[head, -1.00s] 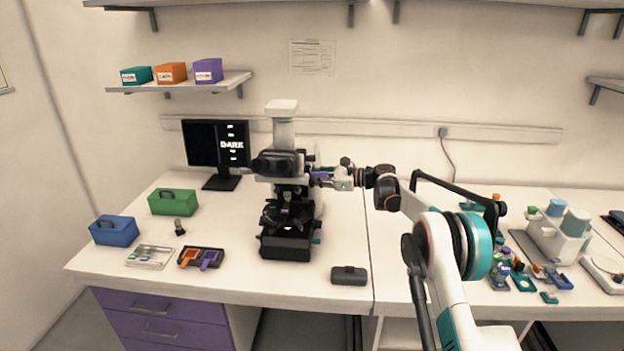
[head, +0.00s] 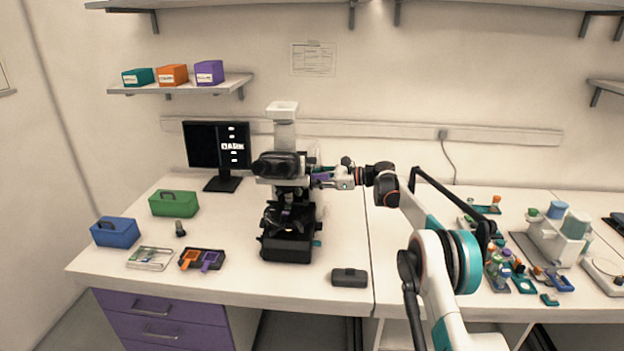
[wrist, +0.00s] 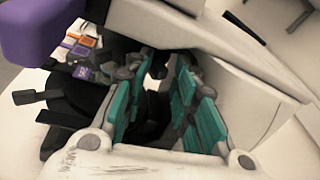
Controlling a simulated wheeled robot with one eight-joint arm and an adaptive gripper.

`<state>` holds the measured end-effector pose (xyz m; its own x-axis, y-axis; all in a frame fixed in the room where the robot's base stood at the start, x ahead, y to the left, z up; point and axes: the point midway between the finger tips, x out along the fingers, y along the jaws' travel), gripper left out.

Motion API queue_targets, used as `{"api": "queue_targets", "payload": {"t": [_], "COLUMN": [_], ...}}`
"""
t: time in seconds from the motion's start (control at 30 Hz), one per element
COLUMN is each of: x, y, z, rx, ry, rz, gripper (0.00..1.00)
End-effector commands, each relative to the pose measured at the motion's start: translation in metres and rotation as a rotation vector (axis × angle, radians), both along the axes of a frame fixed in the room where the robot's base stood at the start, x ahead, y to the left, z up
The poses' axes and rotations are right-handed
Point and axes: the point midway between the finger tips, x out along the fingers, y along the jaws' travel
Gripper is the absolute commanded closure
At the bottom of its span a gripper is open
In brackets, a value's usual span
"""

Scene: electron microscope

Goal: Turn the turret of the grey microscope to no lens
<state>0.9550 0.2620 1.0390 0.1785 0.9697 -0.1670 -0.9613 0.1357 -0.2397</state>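The grey microscope (head: 290,243), with a black base, black eyepiece head and white top, stands upright on the bench in the head view. Its turret sits below the head, around the height of my gripper, and is small and dark there; I cannot tell which position it is in. My gripper (head: 322,180) reaches in from the right, close against the microscope just under its head. In the wrist view my gripper (wrist: 160,80) shows two teal-padded fingers standing apart, with dark microscope parts visible between and beyond them. Contact with the turret cannot be made out.
A monitor (head: 205,145) reading "DARK" stands behind left. Green (head: 174,208) and blue (head: 115,237) boxes, a tray (head: 150,267) and a dark holder (head: 188,266) lie left. A small black device (head: 349,279) lies front right. A purple block (wrist: 40,30) fills the wrist view's upper left corner.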

Motion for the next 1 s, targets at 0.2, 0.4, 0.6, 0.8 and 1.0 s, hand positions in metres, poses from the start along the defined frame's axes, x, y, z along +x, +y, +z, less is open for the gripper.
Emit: {"api": "queue_targets", "payload": {"t": [0.2,0.4,0.6,0.8,1.0], "x": [0.0,0.0,-0.002,-0.006,-0.012], "y": [0.002,0.0,-0.013,-0.04,-0.067], "z": [0.0,0.001,0.003,0.007,0.011], "rx": [0.001,0.0,0.001,0.001,0.0], "ry": [-0.001,0.0,-0.001,-0.001,0.0], "rz": [0.0,-0.001,-0.003,-0.003,-0.002], "gripper": [0.69,0.69,0.69,0.69,0.69]}}
